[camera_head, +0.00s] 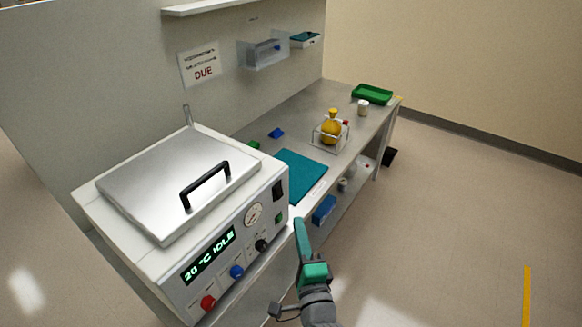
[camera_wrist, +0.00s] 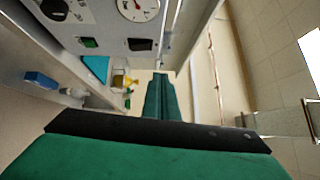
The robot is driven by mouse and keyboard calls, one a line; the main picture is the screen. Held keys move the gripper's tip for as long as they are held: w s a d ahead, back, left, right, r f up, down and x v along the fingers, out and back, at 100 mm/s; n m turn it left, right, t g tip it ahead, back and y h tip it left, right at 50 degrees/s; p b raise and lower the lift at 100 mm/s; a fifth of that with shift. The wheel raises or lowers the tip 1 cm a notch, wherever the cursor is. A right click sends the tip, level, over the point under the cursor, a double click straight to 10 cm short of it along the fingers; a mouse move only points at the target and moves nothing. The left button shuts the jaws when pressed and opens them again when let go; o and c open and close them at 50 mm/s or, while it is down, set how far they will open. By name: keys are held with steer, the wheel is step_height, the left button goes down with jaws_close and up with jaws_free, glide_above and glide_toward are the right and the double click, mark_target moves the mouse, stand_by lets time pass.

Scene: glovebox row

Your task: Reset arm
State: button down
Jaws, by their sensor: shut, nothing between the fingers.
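My gripper (camera_head: 299,225) is in the lower middle of the head view, in front of the bench and just right of the box-shaped machine's front panel. Its green fingers are shut with nothing between them. In the wrist view the closed fingers (camera_wrist: 161,80) point away from the camera, in free space beside the machine's panel. My gripper appears apart from the machine and the bench.
A white machine (camera_head: 265,180) with a closed metal lid, black handle and "20 °C IDLE" display stands at the bench's near end. The bench holds a teal mat (camera_head: 300,172), a yellow flask (camera_head: 331,130) in a clear holder and a green tray (camera_head: 373,93). Floor at right is clear.

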steer(key=s+a+f+n+g+h, duration=0.25)
steer(key=s+f+n, duration=0.35)
steer(key=s+f, duration=0.8)
steer(key=s+a+f+n, duration=0.1)
steer(key=s+n, duration=0.5)
steer(key=s, duration=0.4)
steer(key=s+a+f+n, duration=0.1)
steer(key=s+n, duration=0.4)
steer(key=s, duration=0.5)
steer(key=shift+s+a+n+g, duration=0.25)
steer(key=shift+a+n+g, duration=0.15)
steer(key=shift+a, duration=0.1)
